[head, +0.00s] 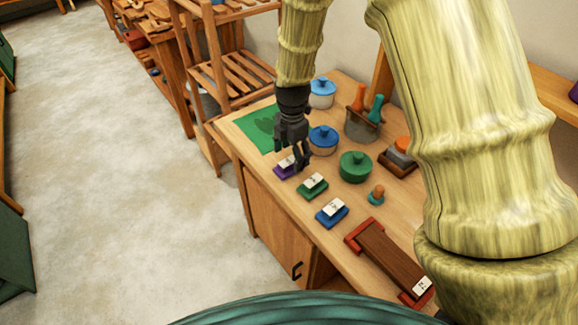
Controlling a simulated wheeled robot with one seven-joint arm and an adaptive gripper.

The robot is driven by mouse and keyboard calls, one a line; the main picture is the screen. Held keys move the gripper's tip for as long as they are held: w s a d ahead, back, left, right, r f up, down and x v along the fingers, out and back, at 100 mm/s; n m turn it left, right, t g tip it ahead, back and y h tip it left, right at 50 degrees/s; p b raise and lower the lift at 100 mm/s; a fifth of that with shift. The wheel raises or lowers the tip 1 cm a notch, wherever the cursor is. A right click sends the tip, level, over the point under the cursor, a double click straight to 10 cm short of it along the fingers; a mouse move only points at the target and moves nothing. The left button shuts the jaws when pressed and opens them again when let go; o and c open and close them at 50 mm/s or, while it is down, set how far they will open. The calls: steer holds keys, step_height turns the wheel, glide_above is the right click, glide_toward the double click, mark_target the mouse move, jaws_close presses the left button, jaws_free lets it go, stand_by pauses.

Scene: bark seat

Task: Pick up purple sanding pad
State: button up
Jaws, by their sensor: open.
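The purple sanding pad (282,172) lies near the front left edge of the wooden workbench, with a pale label on top. It is the farthest of a row of three pads, beyond a green one (312,187) and a blue one (332,214). My gripper (300,162) is open and points down just over or beside the purple pad's right side. It hides part of the pad. I cannot tell whether the fingers touch it.
A blue-lidded pot (323,138) and a green lidded pot (355,166) stand close to my gripper. A green sheet (256,126) lies at the bench's far left corner. A wooden clamp-like piece (390,257) lies nearer. The floor (130,180) at left is clear.

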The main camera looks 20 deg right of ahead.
mark_target(288, 161)
steer(key=shift+w+a+f+p, duration=0.2)
steer(key=shift+f+p, duration=0.15)
steer(key=shift+f, duration=0.2)
steer(key=shift+w+a+f+p, duration=0.15)
steer(key=shift+f+p, duration=0.15)
steer(key=shift+f, duration=0.25)
steer(key=shift+f+p, duration=0.4)
steer(key=shift+f, duration=1)
steer(key=shift+s, duration=0.1)
steer(key=shift+c, duration=0.2)
steer(key=c, duration=1.2)
steer(key=shift+r, duration=0.1)
steer(key=shift+r+b, duration=0.65)
steer(key=shift+r, duration=0.2)
steer(key=shift+s+a+r+b, duration=0.15)
steer(key=shift+r+b, duration=0.15)
steer(key=shift+r, duration=0.05)
steer(key=shift+s+a+r+b, duration=0.1)
steer(key=shift+s+r+b, duration=0.05)
steer(key=shift+r+b, duration=0.15)
steer(key=s+a+b, duration=0.1)
steer(key=s+a, duration=0.1)
steer(key=s, duration=0.2)
steer(key=s+a+r+b, duration=0.1)
steer(key=s+a, duration=0.2)
steer(key=s, duration=0.2)
steer(key=s+a+b, duration=0.2)
steer(key=s, duration=0.2)
steer(key=shift+s+a+r, duration=0.15)
steer(key=shift+r, duration=0.25)
